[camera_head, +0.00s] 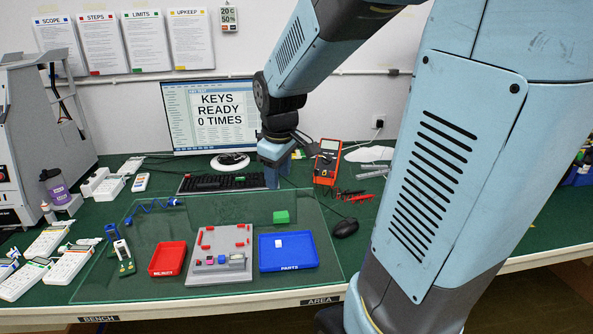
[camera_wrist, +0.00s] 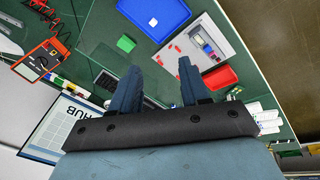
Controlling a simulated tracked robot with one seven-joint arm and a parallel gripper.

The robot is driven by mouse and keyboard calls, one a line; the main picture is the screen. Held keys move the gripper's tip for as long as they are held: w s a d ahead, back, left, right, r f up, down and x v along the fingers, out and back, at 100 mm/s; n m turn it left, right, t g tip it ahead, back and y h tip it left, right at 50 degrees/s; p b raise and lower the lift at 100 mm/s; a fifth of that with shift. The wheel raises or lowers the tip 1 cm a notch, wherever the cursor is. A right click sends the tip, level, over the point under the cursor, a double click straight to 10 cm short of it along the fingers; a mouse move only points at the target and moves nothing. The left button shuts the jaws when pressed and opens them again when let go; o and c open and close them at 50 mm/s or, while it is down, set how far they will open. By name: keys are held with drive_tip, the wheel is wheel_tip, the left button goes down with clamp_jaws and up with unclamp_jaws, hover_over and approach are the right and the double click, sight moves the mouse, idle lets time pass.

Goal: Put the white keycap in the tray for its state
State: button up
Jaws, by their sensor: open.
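A small white block that looks like the white keycap (camera_head: 279,243) lies in the blue tray (camera_head: 308,261), whose front reads PARTS. A red tray (camera_head: 167,259) stands to the left, with a label too small to read surely. Between the trays is a grey board (camera_head: 207,276) with red pieces and a few small coloured parts along its front. The monitor (camera_head: 221,117) reads KEYS READY 0 TIMES. My gripper (camera_head: 276,179) is open and empty, above the bench behind the trays. In the wrist view its two fingers (camera_wrist: 157,78) stand apart with nothing between them.
A green block (camera_head: 282,217) sits behind the blue tray. White devices (camera_head: 68,264) line the left. The green mat in front of the keyboard is mostly clear.

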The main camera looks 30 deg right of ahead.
drive_tip(key=s+a+r+m+t, duration=0.1)
drive_tip(key=s+r+m, duration=0.2)
drive_tip(key=s, duration=0.4)
drive_tip(key=s+a+r+m+t, duration=0.1)
drive_tip(key=s+r+m, duration=0.2)
drive_tip(key=s+r, duration=0.2)
drive_tip(key=shift+s+a+m+t+y, duration=0.35)
drive_tip(key=shift+s+m+t+y, duration=0.05)
drive_tip(key=shift+s, duration=0.8)
